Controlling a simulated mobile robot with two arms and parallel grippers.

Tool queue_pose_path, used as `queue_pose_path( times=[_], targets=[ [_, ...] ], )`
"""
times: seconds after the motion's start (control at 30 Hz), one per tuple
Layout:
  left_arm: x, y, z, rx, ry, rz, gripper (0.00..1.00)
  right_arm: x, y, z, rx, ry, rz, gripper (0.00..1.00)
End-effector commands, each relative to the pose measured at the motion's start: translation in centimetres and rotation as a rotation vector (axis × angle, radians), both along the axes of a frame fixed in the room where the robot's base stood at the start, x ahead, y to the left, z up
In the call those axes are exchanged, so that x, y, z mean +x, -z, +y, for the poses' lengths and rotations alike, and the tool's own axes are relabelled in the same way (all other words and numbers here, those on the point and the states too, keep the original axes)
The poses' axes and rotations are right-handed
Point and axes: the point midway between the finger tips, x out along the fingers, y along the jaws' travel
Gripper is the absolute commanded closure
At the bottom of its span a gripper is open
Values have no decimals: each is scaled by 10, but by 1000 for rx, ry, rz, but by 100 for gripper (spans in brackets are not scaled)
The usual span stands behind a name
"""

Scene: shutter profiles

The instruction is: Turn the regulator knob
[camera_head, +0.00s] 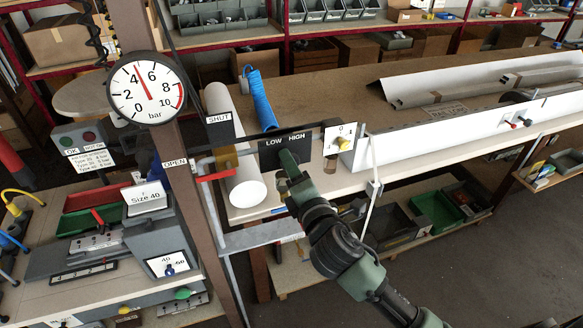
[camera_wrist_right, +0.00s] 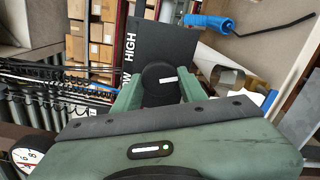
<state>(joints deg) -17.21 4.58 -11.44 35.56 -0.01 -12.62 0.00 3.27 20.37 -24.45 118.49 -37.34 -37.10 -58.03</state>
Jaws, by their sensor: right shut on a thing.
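The regulator knob (camera_wrist_right: 160,75) is a round black knob with a white mark on its face. It sits in front of a black plate (camera_head: 270,143) lettered LOW and HIGH, which also shows in the right wrist view (camera_wrist_right: 160,42). My right gripper (camera_head: 287,160) reaches up to the plate from the lower right. In the wrist view its two green fingers (camera_wrist_right: 161,90) stand on either side of the knob, shut on it. In the head view the gripper hides the knob. A round pressure gauge (camera_head: 147,88) has its needle a little past 4 bar. My left gripper is not in view.
A red-handled valve (camera_head: 215,176) with SHUT and OPEN signs is left of the plate. A white roll (camera_head: 236,150) and blue roll (camera_head: 262,100) lie behind on the bench.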

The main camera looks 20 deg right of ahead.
Motion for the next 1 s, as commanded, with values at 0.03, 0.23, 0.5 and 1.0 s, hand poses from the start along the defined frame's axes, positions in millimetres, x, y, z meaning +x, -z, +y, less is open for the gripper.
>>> queue_pose_path(
  times=[0.03, 0.23, 0.5, 1.0],
  targets=[
    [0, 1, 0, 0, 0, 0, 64, 0, 2, 0, 45, 0, 5, 99],
    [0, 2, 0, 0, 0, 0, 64, 0, 1, 0, 191, 1, 9, 99],
    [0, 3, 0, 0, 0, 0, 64, 0, 1, 0, 317, 1, 15, 99],
    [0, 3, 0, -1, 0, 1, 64, 0, 1, 0, 364, 1, 16, 99]
  ],
)
